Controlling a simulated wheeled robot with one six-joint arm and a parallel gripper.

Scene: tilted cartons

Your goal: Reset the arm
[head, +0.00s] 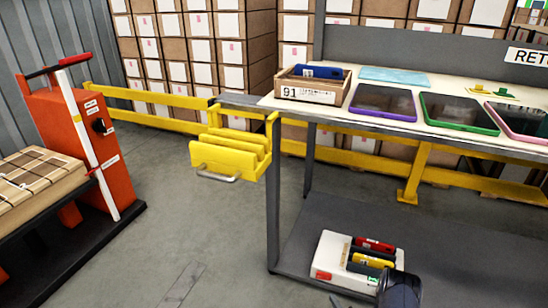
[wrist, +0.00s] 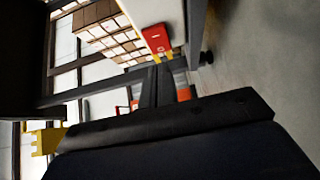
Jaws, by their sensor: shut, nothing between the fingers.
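My gripper (wrist: 157,72) shows in the wrist view as two dark fingers pressed together, with nothing held between them. The wrist view is turned on its side. A red thing on a pale surface shows just beyond the fingertips; I cannot tell whether they touch. In the head view, a dark part of my arm stands at the bottom edge, in front of the lower right corner of a white box-like unit. The fingers are not clear there.
The white unit (head: 328,260) with red, yellow and dark blocks sits on the lower shelf (head: 440,250) of a workbench. On top are a carton (head: 312,88) marked 91 and framed trays (head: 383,103). A yellow holder (head: 228,158) hangs at left. Floor between is clear.

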